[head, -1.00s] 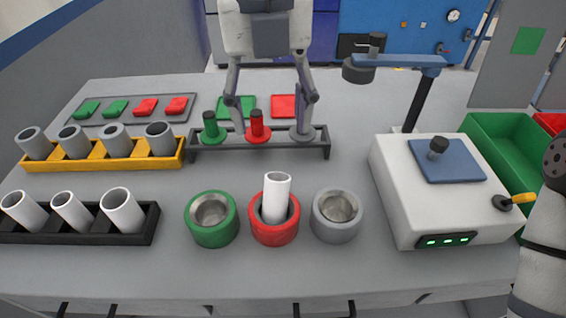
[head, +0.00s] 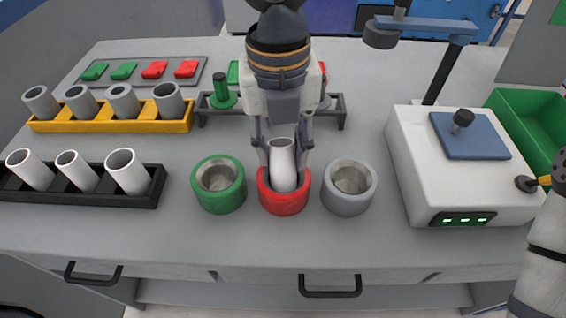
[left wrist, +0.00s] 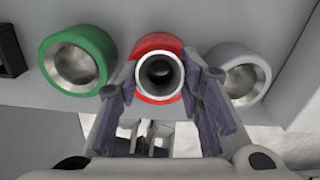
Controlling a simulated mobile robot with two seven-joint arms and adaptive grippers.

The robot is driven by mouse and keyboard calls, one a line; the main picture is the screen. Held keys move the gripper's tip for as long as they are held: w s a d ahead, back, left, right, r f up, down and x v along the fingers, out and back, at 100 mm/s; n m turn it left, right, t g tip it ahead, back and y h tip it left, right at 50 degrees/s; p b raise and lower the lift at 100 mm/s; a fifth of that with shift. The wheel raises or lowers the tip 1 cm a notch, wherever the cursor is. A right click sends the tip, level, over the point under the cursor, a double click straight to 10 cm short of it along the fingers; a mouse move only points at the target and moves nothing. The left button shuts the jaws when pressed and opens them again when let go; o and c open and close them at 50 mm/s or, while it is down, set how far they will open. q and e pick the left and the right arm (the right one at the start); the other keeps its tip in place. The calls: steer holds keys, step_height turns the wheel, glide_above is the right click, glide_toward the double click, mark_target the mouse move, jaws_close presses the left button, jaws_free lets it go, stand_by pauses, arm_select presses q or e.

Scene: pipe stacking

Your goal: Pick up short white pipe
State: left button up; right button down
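A short white pipe (head: 283,165) stands upright in the red round holder (head: 284,202) at the middle of the table. My left gripper (head: 283,150) is lowered over this holder, with one finger on each side of the pipe's upper part. In the left wrist view the pipe (left wrist: 159,72) is seen end-on inside the red holder (left wrist: 160,42). My right gripper is not in view.
A green holder (head: 219,186) and a grey holder (head: 348,187) stand close on either side. A black rack (head: 92,190) with white pipes and a yellow rack (head: 108,121) with grey pipes are at left. A white machine (head: 425,170) stands at right.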

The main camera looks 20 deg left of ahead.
arm_select(q)
steer(key=c, duration=0.4)
